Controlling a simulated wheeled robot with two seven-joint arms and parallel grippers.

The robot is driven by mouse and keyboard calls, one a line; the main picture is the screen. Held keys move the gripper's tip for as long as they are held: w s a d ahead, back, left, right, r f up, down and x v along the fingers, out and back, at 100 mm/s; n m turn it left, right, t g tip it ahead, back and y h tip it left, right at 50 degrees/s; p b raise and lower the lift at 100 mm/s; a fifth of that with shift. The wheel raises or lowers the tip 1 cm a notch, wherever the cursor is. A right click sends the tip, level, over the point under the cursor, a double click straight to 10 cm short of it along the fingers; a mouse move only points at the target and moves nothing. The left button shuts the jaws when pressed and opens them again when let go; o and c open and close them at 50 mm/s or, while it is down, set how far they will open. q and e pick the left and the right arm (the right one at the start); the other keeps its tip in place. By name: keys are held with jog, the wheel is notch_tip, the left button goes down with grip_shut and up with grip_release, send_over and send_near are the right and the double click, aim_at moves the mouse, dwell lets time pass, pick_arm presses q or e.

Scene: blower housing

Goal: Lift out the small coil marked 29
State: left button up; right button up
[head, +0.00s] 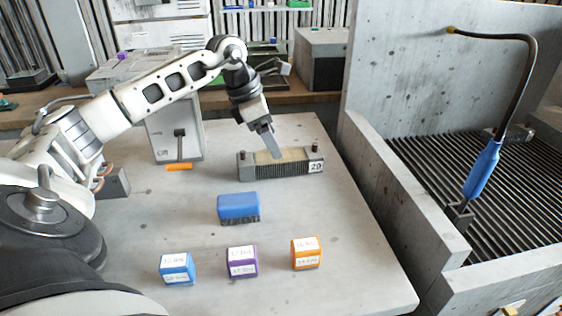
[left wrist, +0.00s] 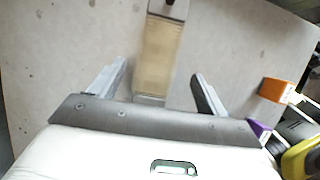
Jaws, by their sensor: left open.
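The small coil (head: 298,170) is a low, long grey finned block with a tan top and dark knobs at both ends, lying on the grey table. A white label on its right end seems to read 29, though the print is small. In the left wrist view the coil's tan top (left wrist: 162,48) runs lengthwise between the fingers. My left gripper (head: 272,144) is over the coil's middle, its fingers pointing down. The fingers (left wrist: 158,70) are open, apart from each other and on either side of the coil; I cannot tell whether they touch it. My right gripper is not in view.
A blue brush-like block (head: 239,207) lies in front of the coil. Blue (head: 177,268), purple (head: 242,261) and orange (head: 306,253) labelled boxes stand near the front edge. A grey box (head: 176,135) stands behind left. A concrete wall (head: 375,190) borders the table's right side.

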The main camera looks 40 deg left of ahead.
aim_at(282, 159)
pick_arm(q)
jog(key=shift+x, duration=1.3)
jog(key=p+x, duration=0.1)
jog(key=x, duration=0.3)
jog(key=shift+w+f, duration=0.3)
jog(key=shift+f, duration=0.05)
jog(key=shift+c, duration=0.6)
jog(key=c, duration=1.3)
jog(key=shift+o, duration=0.2)
